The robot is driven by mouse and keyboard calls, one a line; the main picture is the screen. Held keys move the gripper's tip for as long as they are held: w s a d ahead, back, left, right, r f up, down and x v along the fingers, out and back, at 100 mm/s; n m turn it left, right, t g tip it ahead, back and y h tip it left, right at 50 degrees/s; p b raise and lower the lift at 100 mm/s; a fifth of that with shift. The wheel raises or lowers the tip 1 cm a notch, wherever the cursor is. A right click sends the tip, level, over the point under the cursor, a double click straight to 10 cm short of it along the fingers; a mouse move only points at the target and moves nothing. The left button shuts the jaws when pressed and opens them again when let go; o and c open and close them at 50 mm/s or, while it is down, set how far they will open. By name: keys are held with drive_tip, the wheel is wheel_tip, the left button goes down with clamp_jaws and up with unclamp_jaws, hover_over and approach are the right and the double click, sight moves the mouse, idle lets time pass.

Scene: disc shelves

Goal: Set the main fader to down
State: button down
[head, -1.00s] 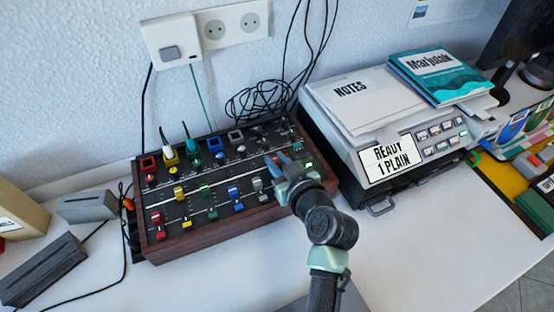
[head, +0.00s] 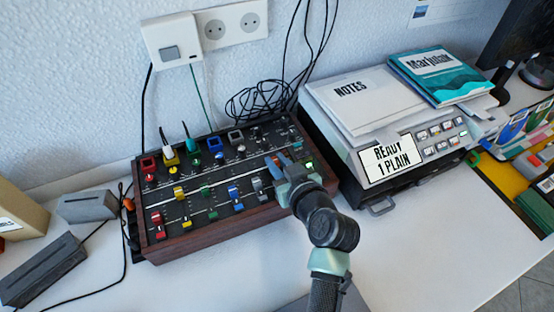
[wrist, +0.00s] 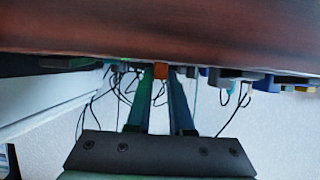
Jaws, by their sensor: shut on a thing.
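The mixer (head: 215,235) is a dark panel in a brown wooden case on the white desk. Coloured fader caps stand in its slots: red (head: 157,218), yellow (head: 179,193), green, blue (head: 234,194) and grey (head: 258,185). My gripper (head: 280,160) reaches over the right end of the panel. In the wrist view, my gripper (wrist: 161,76) is shut on a small orange-red cap (wrist: 160,71), apparently the main fader. My gripper hides that cap and its slot in the head view, so its position along the slot cannot be told.
A printer (head: 350,130) with a notes pad on top stands close to the mixer's right side. Grey blocks (head: 42,268) and cables lie to the left. A wall socket (head: 235,25) is behind. The desk in front is clear.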

drive_tip(key=s, duration=0.1)
drive_tip(key=s+d, duration=0.1)
drive_tip(key=s, duration=0.1)
drive_tip(key=shift+s+d, duration=0.2)
drive_tip(key=c, duration=0.8)
unclamp_jaws()
drive_tip(key=v, duration=1.3)
drive_tip(key=shift+p, duration=0.3)
drive_tip(key=shift+w, duration=0.1)
